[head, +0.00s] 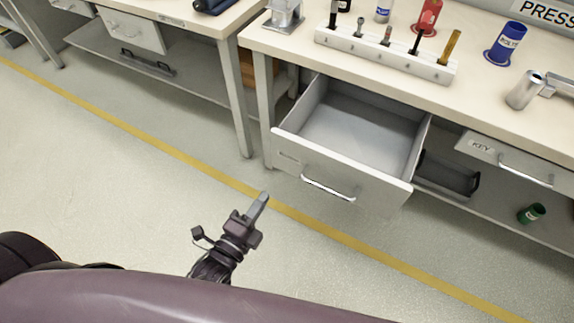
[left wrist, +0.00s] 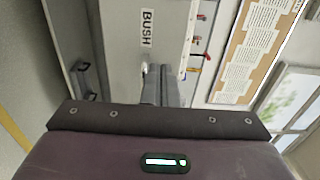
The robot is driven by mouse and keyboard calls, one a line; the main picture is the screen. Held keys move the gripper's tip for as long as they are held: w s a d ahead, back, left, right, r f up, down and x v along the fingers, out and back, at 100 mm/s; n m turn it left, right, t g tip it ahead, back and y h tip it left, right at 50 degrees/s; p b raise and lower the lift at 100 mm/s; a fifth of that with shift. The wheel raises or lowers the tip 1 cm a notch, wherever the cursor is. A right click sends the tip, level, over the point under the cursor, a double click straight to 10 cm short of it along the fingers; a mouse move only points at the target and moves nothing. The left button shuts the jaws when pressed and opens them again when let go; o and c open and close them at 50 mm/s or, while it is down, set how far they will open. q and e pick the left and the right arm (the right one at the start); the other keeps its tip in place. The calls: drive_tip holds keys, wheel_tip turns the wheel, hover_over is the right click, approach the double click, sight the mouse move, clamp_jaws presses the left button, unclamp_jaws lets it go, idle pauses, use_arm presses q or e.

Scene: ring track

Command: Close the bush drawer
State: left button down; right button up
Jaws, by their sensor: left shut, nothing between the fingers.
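A grey drawer (head: 340,180) under the right bench stands pulled out and empty, with a silver bar handle (head: 328,188) on its front. Its label is too faint to read in the head view. In the left wrist view a BUSH label (left wrist: 147,28) shows on a pale drawer front (left wrist: 120,45). My left gripper (head: 263,197) is shut and empty, in front of and to the left of the open drawer in the head view. Its fingers (left wrist: 162,72) also show in the left wrist view, pointing toward the drawer front. My right gripper is not in view.
A closed KEY drawer (head: 518,165) sits to the right. On the bench top stand a white rack (head: 385,55) of tools, a blue cup (head: 505,43) and a metal cylinder (head: 524,90). A green can (head: 531,213) lies on the lower shelf. The floor before the bench is clear.

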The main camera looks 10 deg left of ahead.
sight(293, 153)
use_arm(q)
drive_tip(key=x, duration=1.2)
drive_tip(key=shift+w+d, duration=0.1)
drive_tip(key=shift+w, duration=0.3)
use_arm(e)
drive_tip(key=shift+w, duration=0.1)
